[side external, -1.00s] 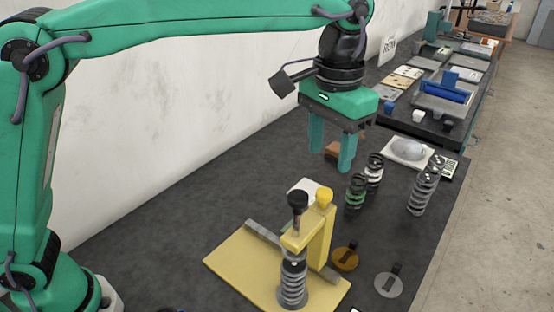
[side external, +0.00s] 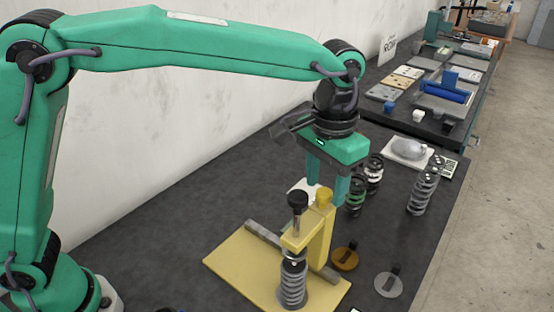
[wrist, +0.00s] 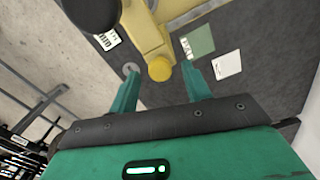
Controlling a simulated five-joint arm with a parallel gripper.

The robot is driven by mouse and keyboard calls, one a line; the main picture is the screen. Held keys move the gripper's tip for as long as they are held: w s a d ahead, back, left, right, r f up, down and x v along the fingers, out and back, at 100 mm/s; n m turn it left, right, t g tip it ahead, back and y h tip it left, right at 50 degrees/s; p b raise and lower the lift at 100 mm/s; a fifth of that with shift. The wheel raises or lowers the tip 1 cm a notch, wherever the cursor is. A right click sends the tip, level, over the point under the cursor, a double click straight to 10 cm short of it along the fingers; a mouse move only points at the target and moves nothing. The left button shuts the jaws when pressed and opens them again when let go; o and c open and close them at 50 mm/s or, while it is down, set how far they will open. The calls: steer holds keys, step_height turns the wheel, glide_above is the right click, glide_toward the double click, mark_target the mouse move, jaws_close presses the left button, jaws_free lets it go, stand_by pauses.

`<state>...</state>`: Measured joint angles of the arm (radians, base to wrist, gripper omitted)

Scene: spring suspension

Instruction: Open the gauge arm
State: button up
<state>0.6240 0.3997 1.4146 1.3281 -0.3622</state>
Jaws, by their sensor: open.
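The yellow gauge arm (side external: 299,241) reaches from the yellow post (side external: 321,240) out over an upright grey coil spring (side external: 293,284). A black-knobbed plunger (side external: 298,201) stands on the arm, and a yellow knob (side external: 324,195) tops the post. My gripper (side external: 328,193) is open and empty, just above and behind the post in the side view. In the wrist view the yellow knob (wrist: 160,68) appears between my fingertips (wrist: 159,70), with the gauge arm (wrist: 146,33) beyond it. I cannot tell the exact gap to the knob.
The fixture stands on a yellow base plate (side external: 235,265). Several loose springs, including a green one (side external: 356,195) and a grey one (side external: 422,192), stand to the right. An orange disc (side external: 345,258) and a grey disc (side external: 388,284) lie nearby. The dark table is clear at left.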

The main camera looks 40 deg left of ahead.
steer(key=shift+f, duration=0.35)
steer(key=shift+c, duration=0.5)
jaws_close()
steer(key=a, duration=1.4)
steer(key=shift+a+r, duration=0.15)
steer(key=shift+w, duration=0.1)
steer(key=shift+o, duration=0.5)
jaws_free()
